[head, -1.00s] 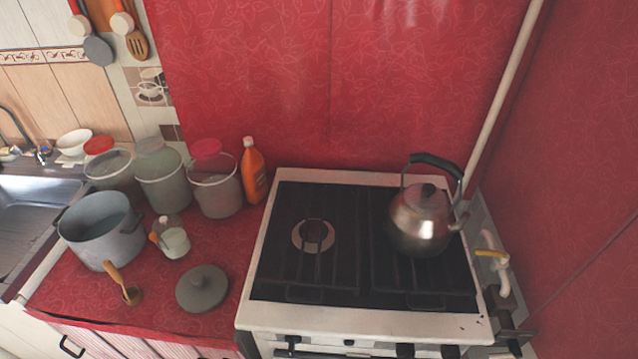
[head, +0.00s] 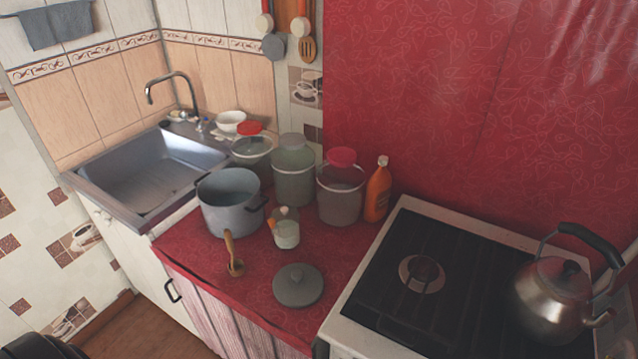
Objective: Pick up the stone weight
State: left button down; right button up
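Neither of my grippers shows in the head view.
A grey pot (head: 229,205), a wooden-handled ladle (head: 231,252), a small jar (head: 286,232), lidded buckets (head: 340,195) and an orange bottle (head: 377,190) crowd behind and left of the disc. A kettle (head: 553,295) stands on the stove (head: 400,265). A sink (head: 150,170) is at left.

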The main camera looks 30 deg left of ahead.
aim_at(298, 285)
jog(key=u, duration=1)
